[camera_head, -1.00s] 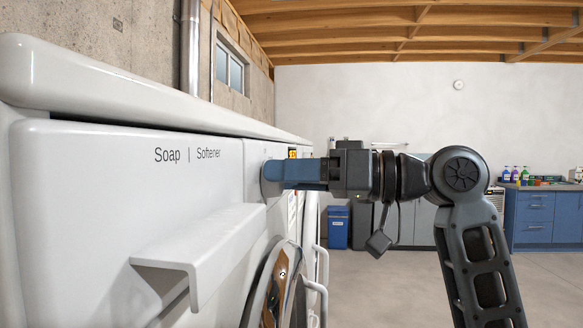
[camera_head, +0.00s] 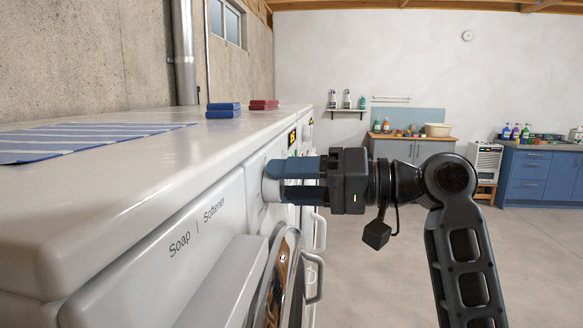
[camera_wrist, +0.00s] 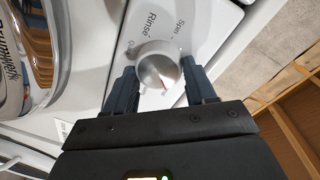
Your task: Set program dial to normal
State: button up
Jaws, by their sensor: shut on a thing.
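The program dial (camera_wrist: 155,65) is a round silver-white knob on the white washer's front panel. In the wrist view it sits between my blue fingers, with "Rinse" and "Spin" printed above it. A small reddish mark shows on its lower part, towards my gripper. The label there is mostly hidden, so I cannot read the setting. In the head view the dial (camera_head: 271,186) is a pale disc at my fingertips. My gripper (camera_head: 275,180) reaches in from the right, shut on the dial, one finger above and one below. My gripper (camera_wrist: 160,78) also shows in the wrist view.
The soap drawer (camera_head: 165,260) juts out left of the dial. The round door (camera_head: 275,280) is below. A striped cloth (camera_head: 80,138) and folded blue cloths (camera_head: 223,110) lie on top. The floor at right is clear.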

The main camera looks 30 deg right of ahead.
dwell(0.3)
jog(key=o, duration=1)
jog(key=shift+o, duration=0.2)
jog(key=shift+d, duration=0.15)
jog(key=b+v, duration=0.1)
jog(key=v, duration=0.6)
jog(key=shift+s+d, duration=0.2)
jog(key=shift+s, duration=0.05)
